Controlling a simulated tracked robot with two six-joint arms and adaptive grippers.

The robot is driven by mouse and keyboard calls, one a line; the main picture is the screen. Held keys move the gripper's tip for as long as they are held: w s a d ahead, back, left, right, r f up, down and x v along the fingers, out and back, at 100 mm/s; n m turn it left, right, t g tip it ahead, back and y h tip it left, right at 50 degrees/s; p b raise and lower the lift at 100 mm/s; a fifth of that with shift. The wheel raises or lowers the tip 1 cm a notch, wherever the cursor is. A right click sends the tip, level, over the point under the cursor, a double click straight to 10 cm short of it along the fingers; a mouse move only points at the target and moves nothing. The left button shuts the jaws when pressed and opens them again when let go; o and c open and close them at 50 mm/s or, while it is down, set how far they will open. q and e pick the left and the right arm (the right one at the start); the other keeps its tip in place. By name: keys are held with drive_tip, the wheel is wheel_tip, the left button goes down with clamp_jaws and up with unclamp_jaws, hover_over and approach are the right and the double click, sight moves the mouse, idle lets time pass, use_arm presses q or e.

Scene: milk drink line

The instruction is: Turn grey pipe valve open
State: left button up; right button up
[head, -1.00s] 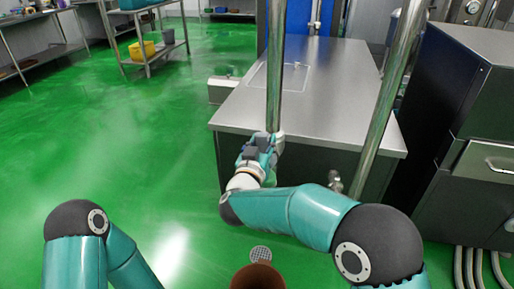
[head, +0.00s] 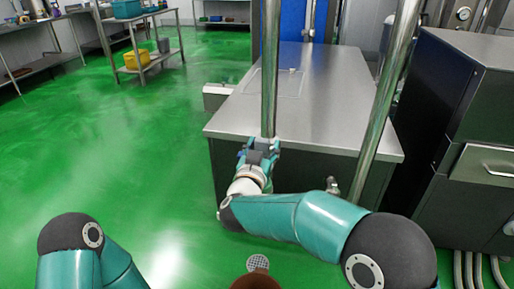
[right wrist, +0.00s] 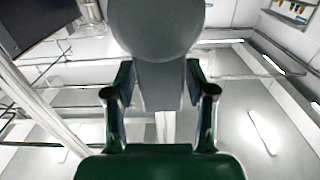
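A small grey metal fitting (head: 333,185), which looks like a valve, shows low beside the slanted pipe in the head view, partly behind my right arm. My right gripper (head: 262,148) is at the lower end of the upright steel pipe (head: 270,70), in front of the table. In the right wrist view the two fingers of my right gripper (right wrist: 159,92) stand apart. A dark grey round piece with a narrower stem (right wrist: 155,28) shows between and above them. I cannot tell whether they touch it. My left gripper is out of view; only its arm shows.
A steel table (head: 320,105) lies behind the gripper. A second, slanted pipe (head: 385,105) stands to the right, and a dark steel cabinet (head: 465,110) stands at the far right. The green floor (head: 120,150) is clear on the left.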

drive_tip(key=shift+o, duration=0.2)
drive_tip(key=shift+s, duration=0.1)
drive_tip(key=shift+a, duration=0.1)
drive_tip(key=shift+s+f, duration=0.1)
drive_tip(key=shift+s, duration=0.15)
drive_tip(key=s+a, duration=0.2)
drive_tip(key=s, duration=0.9)
drive_tip(key=shift+s, duration=0.15)
